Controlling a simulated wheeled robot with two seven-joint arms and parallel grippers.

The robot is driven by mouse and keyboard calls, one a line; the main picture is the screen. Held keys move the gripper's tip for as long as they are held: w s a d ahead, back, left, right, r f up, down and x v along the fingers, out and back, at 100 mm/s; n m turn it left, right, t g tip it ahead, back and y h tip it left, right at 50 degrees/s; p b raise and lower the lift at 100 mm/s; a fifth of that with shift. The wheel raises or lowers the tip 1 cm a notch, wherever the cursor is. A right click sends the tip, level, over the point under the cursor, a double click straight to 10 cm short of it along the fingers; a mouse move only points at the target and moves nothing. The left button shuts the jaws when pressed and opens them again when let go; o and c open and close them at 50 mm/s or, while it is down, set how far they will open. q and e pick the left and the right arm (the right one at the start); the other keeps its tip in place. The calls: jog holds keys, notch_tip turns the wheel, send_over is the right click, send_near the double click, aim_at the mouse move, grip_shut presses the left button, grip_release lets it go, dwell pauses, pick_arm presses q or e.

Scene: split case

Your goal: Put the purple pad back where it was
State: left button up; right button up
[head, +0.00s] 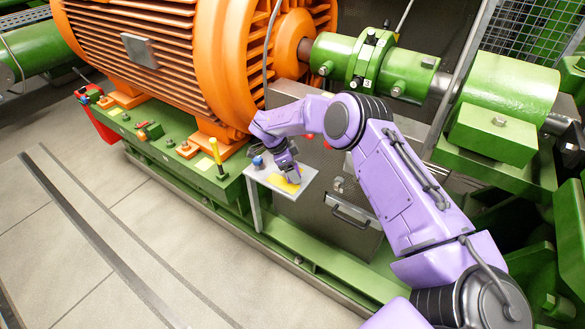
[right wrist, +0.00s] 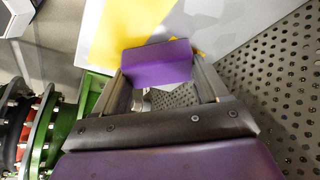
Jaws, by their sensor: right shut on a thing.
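The purple pad (right wrist: 157,66) is a small block held between the two fingers of my right gripper (right wrist: 163,72) in the right wrist view. The gripper is shut on it. In the head view my right gripper (head: 290,174) points down at a small white shelf (head: 308,174) with a yellow patch (head: 284,184) on it. The yellow patch (right wrist: 130,28) shows just beyond the pad in the right wrist view. I cannot tell whether the pad touches the shelf. In the head view the pad is too small and covered to make out. My left gripper is not in view.
A small dark blue object (head: 258,162) stands at the shelf's left edge. A large orange motor (head: 170,50) on a green base stands behind. A perforated grey metal case (head: 325,215) is below and right of the shelf. The floor at left is clear.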

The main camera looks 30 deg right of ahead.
jog(key=shift+f, duration=0.1)
jog(key=o, duration=1)
jog(key=shift+r, duration=0.25)
jog(key=v, duration=1.2)
